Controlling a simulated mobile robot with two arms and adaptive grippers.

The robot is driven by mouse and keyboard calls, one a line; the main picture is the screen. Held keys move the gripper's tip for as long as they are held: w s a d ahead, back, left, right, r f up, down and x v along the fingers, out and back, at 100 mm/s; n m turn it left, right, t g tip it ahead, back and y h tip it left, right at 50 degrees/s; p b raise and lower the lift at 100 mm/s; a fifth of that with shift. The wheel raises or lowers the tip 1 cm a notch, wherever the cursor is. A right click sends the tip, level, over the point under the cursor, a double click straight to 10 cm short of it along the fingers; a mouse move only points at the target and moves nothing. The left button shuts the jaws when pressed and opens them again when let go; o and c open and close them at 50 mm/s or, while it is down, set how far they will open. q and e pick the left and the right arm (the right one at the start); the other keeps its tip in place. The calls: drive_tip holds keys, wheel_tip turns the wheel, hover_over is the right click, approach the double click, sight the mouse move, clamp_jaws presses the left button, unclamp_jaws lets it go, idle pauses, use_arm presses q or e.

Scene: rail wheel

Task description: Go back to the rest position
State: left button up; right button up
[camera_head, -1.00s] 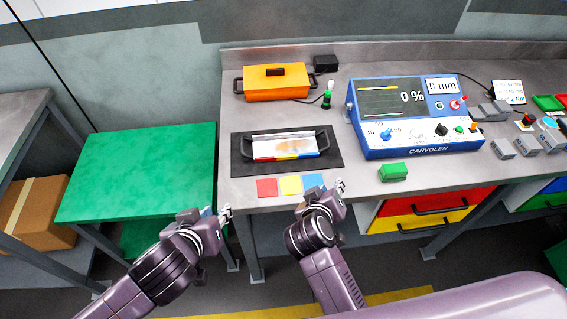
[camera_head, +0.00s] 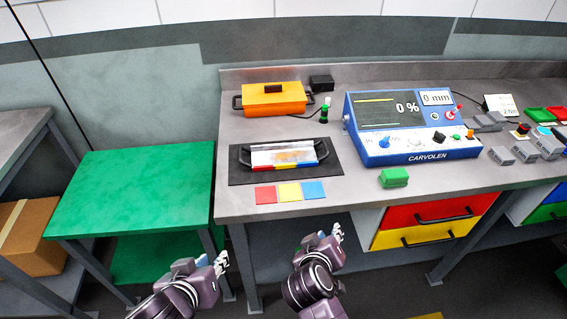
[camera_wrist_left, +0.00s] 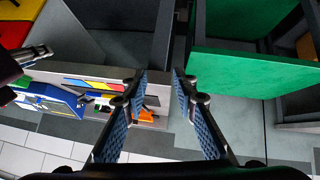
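My left gripper (camera_head: 222,263) is at the lower middle of the head view, in front of the workbench and below its top. In the left wrist view (camera_wrist_left: 160,84) its two blue-padded fingers stand apart with nothing between them. My right gripper (camera_head: 338,233) is further right, also in front of the bench edge and clear of the objects. It holds no visible object, but its fingers are too small to judge.
The bench (camera_head: 350,198) carries an orange lidded box (camera_head: 274,100), a tray (camera_head: 283,157) on a black mat, a blue CARVOLEN device (camera_head: 415,125) and a green block (camera_head: 394,177). A green table (camera_head: 135,190) stands left. Drawers (camera_head: 440,210) sit under the bench at right.

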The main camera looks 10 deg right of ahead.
drive_tip(key=shift+w, duration=0.1)
